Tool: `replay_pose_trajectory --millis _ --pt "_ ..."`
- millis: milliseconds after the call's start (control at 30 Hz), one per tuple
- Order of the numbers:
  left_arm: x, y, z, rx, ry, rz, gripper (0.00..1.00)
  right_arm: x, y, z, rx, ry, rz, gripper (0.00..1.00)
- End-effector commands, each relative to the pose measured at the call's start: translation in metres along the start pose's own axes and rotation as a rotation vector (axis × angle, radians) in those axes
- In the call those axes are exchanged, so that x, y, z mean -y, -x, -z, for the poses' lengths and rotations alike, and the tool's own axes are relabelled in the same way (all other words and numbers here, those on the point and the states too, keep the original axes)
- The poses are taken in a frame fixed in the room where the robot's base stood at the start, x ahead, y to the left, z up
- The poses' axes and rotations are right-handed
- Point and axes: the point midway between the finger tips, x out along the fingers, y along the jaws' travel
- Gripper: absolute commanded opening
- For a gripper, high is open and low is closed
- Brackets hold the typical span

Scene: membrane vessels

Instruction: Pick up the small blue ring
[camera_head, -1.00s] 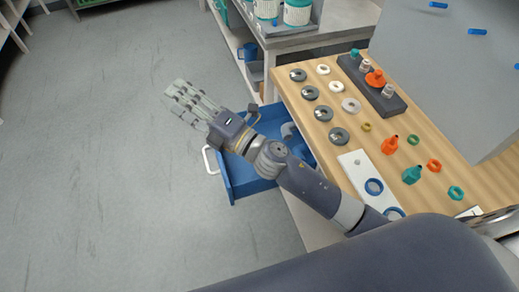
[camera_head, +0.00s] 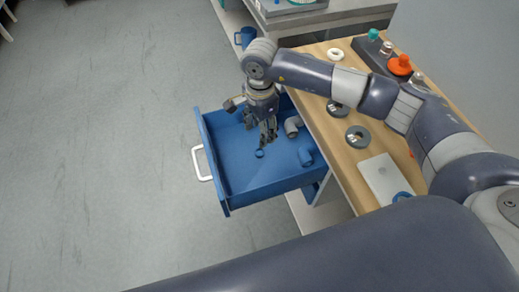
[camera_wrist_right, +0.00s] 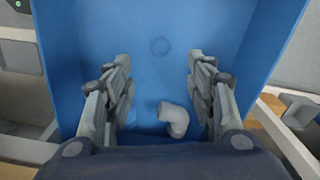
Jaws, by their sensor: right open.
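The small blue ring (camera_head: 259,153) lies on the floor of the open blue drawer (camera_head: 232,180). It also shows in the right wrist view (camera_wrist_right: 160,46) as a faint circle, blue on blue. My right gripper (camera_head: 265,138) points down over the drawer, close to the ring in the head view. In the right wrist view the right gripper (camera_wrist_right: 158,60) has its fingers wide apart with nothing between them; the ring appears a little beyond the fingertips. How high the fingers are above the ring is hard to tell. My left gripper is not in view.
A grey pipe elbow (camera_head: 293,126) and a blue fitting (camera_head: 306,156) lie in the drawer's right side. The drawer has raised walls and a white handle (camera_head: 202,163). A wooden bench top (camera_head: 345,155) with grey discs (camera_head: 358,137) and a white plate (camera_head: 385,178) stands to the right.

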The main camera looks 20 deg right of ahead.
Motion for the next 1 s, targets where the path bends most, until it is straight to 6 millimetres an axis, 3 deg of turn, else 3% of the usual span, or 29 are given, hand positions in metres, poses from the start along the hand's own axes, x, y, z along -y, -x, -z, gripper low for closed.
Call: replay_pose_trajectory --millis 300,467,733,1000 --pt "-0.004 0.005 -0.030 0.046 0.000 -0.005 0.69 -0.001 -0.045 0.000 -0.002 0.000 -0.005 0.51" --pt "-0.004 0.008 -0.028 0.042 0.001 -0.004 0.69 -0.001 -0.057 0.001 -0.002 -0.001 -0.006 0.51" --pt "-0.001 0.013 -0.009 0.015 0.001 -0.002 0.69 0.002 -0.095 0.002 0.001 -0.001 -0.004 0.51" --pt "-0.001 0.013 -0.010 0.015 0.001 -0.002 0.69 0.002 -0.102 0.002 0.000 0.000 -0.002 0.51"
